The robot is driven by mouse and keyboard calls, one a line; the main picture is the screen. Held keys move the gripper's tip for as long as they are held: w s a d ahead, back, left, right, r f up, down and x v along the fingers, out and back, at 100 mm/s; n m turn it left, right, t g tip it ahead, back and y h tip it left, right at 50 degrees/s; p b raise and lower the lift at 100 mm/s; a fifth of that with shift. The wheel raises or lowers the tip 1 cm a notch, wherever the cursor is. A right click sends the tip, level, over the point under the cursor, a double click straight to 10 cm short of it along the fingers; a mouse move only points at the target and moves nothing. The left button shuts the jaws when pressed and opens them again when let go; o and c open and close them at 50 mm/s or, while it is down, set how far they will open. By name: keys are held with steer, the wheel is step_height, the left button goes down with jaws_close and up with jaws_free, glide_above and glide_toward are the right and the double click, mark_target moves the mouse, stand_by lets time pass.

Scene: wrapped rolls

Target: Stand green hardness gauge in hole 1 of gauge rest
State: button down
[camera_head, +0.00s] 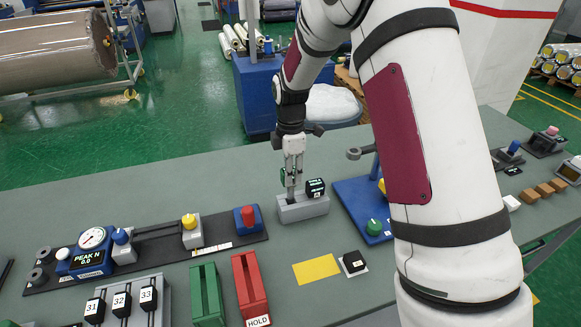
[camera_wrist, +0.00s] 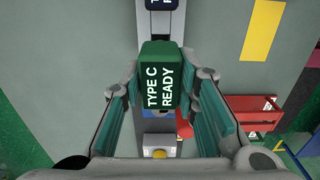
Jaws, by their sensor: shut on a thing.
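My gripper (camera_head: 292,182) points down over the left end of the grey gauge rest (camera_head: 302,210). It is shut on the green hardness gauge (camera_head: 283,175), partly hidden by the fingers. In the wrist view the green gauge (camera_wrist: 160,76) reads "TYPE C READY" and sits between the two fingers (camera_wrist: 164,90). A black gauge (camera_head: 315,187) stands in the right end of the rest; its edge shows at the top of the wrist view (camera_wrist: 159,4). The green gauge's lower end is hidden, so I cannot tell how deep it is in the rest.
A blue stand (camera_head: 355,198) with a green knob is just right of the rest. A dark rail with a red button (camera_head: 248,215) is to the left. A yellow pad (camera_head: 317,269), a small black block (camera_head: 353,262) and a red holder (camera_head: 250,287) are in front. The table behind is clear.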

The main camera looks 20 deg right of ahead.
mark_target(291, 189)
steer(key=shift+f+b, duration=0.65)
steer(key=shift+f, duration=2.4)
steer(key=shift+f, duration=0.3)
steer(key=c, duration=1.2)
jaws_free()
step_height(291, 189, up, 12)
